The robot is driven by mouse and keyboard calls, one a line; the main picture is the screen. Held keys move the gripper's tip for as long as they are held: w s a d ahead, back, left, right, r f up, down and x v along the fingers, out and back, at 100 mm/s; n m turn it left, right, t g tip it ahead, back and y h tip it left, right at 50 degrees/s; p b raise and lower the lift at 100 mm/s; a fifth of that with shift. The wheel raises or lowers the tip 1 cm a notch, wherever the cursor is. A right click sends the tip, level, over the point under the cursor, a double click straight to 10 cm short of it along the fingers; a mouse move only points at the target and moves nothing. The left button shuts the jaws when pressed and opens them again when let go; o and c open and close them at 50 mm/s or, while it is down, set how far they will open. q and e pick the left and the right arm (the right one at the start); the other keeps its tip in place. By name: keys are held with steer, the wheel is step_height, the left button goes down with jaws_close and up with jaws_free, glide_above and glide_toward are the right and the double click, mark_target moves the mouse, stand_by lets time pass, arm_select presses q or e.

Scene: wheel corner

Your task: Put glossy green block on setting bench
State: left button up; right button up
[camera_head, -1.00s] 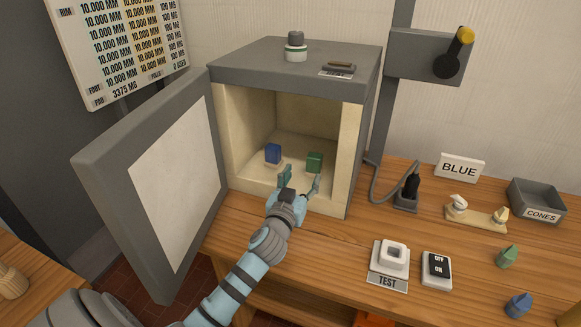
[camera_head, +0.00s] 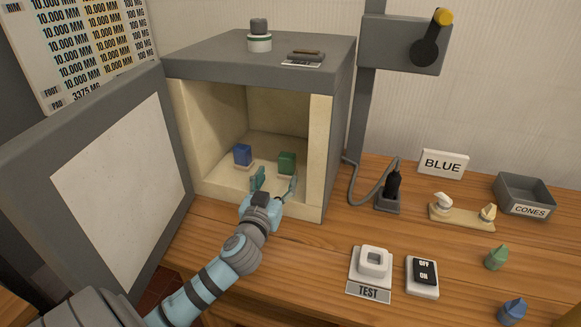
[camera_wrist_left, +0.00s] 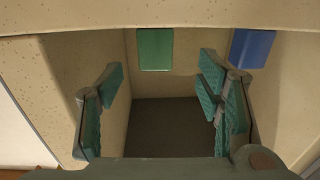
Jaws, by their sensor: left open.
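The green block (camera_head: 287,162) stands on a small pale pad on the floor of the open kiln-like box (camera_head: 318,140), right of a blue block (camera_head: 242,154). My left gripper (camera_head: 275,182) is open and empty at the front of the box opening, just in front of the green block and apart from it. In the left wrist view, the green block (camera_wrist_left: 155,50) shows at the top between the open fingers (camera_wrist_left: 160,88), and the blue block (camera_wrist_left: 252,48) is at the upper right. No label names the setting bench; a wooden bench (camera_head: 310,250) carries the box. My right gripper is out of view.
The box's thick door (camera_head: 120,185) stands open on the left. Bare wood lies before the box.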

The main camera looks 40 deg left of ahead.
mark_target(285, 164)
arm_select(q)
steer(key=x, duration=0.8)
steer(key=shift+w+d+r+b, duration=0.2)
steer(key=shift+w+b, duration=0.15)
steer(key=shift+w, duration=0.05)
steer(key=shift+s+r, duration=0.1)
jaws_close()
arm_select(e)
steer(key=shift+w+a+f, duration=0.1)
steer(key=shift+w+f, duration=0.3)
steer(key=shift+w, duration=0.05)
